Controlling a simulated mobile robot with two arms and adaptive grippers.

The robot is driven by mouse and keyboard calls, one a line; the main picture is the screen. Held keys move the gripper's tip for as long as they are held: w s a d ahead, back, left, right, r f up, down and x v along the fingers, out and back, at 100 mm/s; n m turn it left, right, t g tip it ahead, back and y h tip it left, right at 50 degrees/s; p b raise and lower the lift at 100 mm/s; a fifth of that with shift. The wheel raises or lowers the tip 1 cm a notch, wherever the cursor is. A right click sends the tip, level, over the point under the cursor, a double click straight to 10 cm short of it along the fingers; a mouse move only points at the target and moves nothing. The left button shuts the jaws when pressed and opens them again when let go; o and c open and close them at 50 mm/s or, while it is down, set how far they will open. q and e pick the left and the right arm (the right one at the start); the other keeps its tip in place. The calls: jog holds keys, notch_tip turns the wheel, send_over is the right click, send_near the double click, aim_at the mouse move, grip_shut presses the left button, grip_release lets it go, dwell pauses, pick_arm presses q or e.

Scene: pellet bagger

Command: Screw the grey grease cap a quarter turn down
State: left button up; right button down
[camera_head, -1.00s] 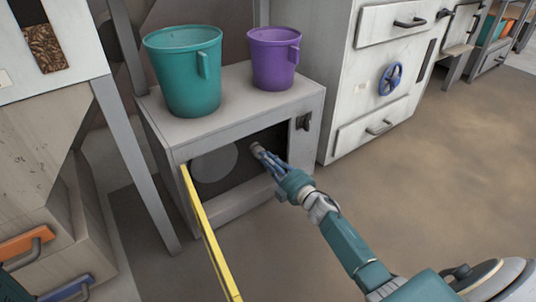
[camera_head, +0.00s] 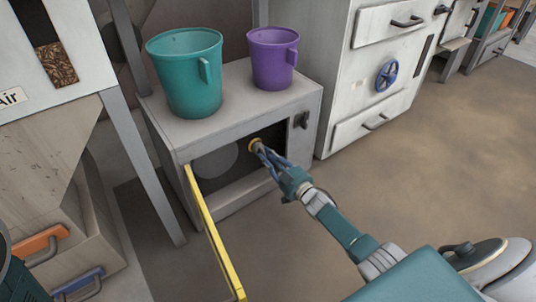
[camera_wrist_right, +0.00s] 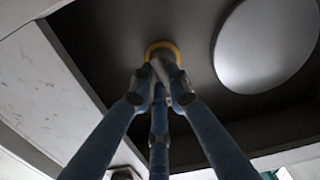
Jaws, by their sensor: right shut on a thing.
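The grey grease cap (camera_wrist_right: 166,68) sits against a yellow ring (camera_wrist_right: 174,50) on the dark back wall inside the open cabinet. The ring also shows in the head view (camera_head: 254,145). My right gripper (camera_head: 263,151) reaches into the opening with its blue fingers closed around the cap; its fingertips also show in the wrist view (camera_wrist_right: 158,88). The fingers hide part of the cap, and how far it is screwed down cannot be told. My left gripper is not in view.
A pale round disc (camera_head: 215,160) is left of the ring. The yellow-edged open door (camera_head: 212,230) juts out at the left. A teal bucket (camera_head: 187,80) and purple bucket (camera_head: 272,60) stand on the cabinet top (camera_head: 232,98).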

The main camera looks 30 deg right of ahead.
jog(key=shift+f+m, duration=0.1)
jog(key=shift+m, duration=0.7)
jog(key=c, duration=1.7)
grip_release()
jog(key=shift+o, duration=0.2)
jog(key=shift+s, duration=0.15)
jog(key=s+d, duration=0.1)
jog(key=s, duration=1)
jog(key=shift+s+d, duration=0.35)
jog(key=shift+d, duration=0.05)
